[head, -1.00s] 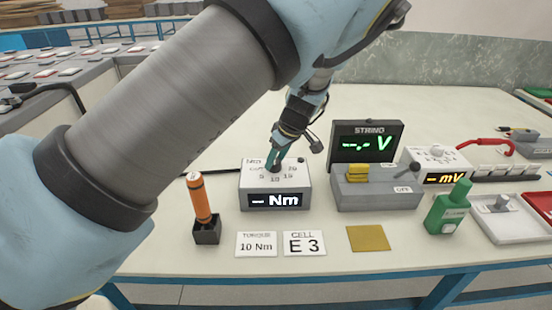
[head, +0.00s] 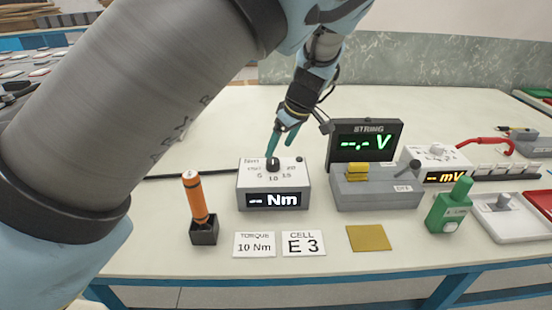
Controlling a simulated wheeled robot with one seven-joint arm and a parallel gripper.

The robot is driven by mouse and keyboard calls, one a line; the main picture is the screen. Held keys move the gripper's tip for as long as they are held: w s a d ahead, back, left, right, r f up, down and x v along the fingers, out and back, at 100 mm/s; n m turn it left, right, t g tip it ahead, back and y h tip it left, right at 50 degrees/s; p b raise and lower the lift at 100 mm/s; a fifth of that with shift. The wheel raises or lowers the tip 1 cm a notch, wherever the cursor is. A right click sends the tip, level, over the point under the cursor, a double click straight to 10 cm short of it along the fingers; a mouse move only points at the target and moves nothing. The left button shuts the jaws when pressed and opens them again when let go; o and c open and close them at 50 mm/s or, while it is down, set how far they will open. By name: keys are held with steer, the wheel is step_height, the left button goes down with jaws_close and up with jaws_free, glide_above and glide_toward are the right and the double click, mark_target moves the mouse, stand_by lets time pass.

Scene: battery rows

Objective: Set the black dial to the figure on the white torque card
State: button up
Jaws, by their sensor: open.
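The black dial (head: 273,164) sits on top of a grey box (head: 260,181) with figures, among them 5, 10, 15 and 20, printed around it. I cannot make out where the dial points. The display (head: 274,200) on the box's front shows dashes and "Nm". The white torque card (head: 254,244) lies in front of the box and reads "TORQUE 10 Nm". My gripper (head: 275,151) has teal fingers, is open and empty, and points down just above and behind the dial. The fingers partly overlap each other in this view.
An orange-handled tool (head: 196,200) stands in a dark holder left of the box. The STRING voltmeter (head: 366,141), a grey switch box (head: 377,188) and a green tool (head: 449,207) stand to the right. A brass plate (head: 368,238) lies in front.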

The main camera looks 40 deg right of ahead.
steer(key=v, duration=0.4)
steer(key=shift+s+r+b, duration=0.15)
steer(key=shift+r+b, duration=0.2)
steer(key=shift+b, duration=0.05)
steer(key=w+a+f+g, duration=0.1)
steer(key=w+a+g, duration=0.1)
steer(key=w+a, duration=0.7)
steer(key=w+a+f+g, duration=0.1)
steer(key=w+a, duration=0.4)
steer(key=a, duration=0.8)
steer(key=s+a+m, duration=0.1)
steer(key=s+a, duration=0.1)
steer(key=a, duration=1.1)
steer(key=s+a+r+m, duration=0.1)
steer(key=s+a, duration=0.2)
steer(key=a, duration=1.1)
steer(key=shift+s+a+r+h, duration=0.2)
steer(key=shift+a+r+h, duration=0.05)
steer(key=shift+r+h, duration=0.1)
